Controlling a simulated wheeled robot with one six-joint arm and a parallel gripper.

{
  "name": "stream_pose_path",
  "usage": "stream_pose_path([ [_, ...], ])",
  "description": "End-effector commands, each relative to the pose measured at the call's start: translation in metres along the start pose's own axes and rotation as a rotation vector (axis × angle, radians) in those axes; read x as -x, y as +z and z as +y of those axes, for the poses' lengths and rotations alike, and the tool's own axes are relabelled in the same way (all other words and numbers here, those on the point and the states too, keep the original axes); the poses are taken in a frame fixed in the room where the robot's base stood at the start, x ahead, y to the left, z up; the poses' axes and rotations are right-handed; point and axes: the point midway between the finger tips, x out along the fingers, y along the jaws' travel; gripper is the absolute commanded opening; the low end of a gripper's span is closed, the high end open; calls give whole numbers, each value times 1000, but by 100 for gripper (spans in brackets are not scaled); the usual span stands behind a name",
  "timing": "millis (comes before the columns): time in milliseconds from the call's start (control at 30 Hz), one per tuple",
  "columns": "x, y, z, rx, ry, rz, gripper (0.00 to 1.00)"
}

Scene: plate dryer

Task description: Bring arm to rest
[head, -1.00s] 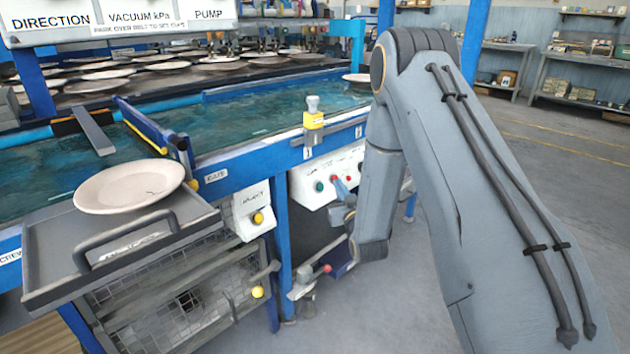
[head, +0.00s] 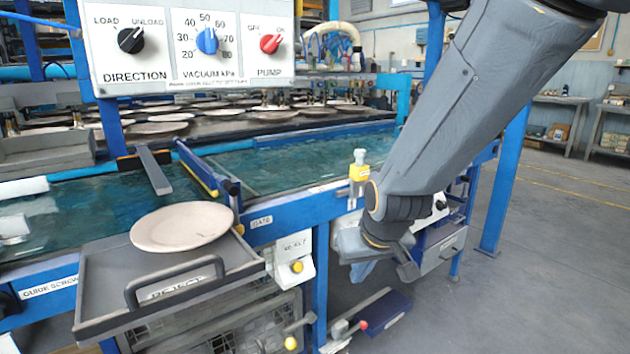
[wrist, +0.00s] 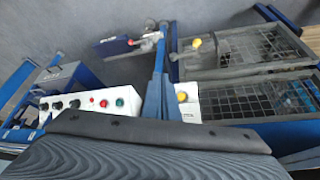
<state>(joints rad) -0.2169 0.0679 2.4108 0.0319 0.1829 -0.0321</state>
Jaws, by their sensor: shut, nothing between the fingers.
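My arm comes down from the upper right in the head view. A dark grey edge, likely part of my own arm end, fills the bottom of the wrist view.
A pale plate (head: 182,227) lies on the grey reject tray (head: 105,292) at left. More plates rest on the dark bed behind the water. The wrist view shows a white button panel (wrist: 88,103) and wire-mesh cages (wrist: 240,108). Open floor (head: 545,270) lies at right.

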Motion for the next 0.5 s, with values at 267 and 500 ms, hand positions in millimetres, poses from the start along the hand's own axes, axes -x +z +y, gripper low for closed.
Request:
stream_pose_path([
  [267,71,90,-28,21,-38,-254,0],
  [500,110,141,-37,37,-56,-393,0],
])
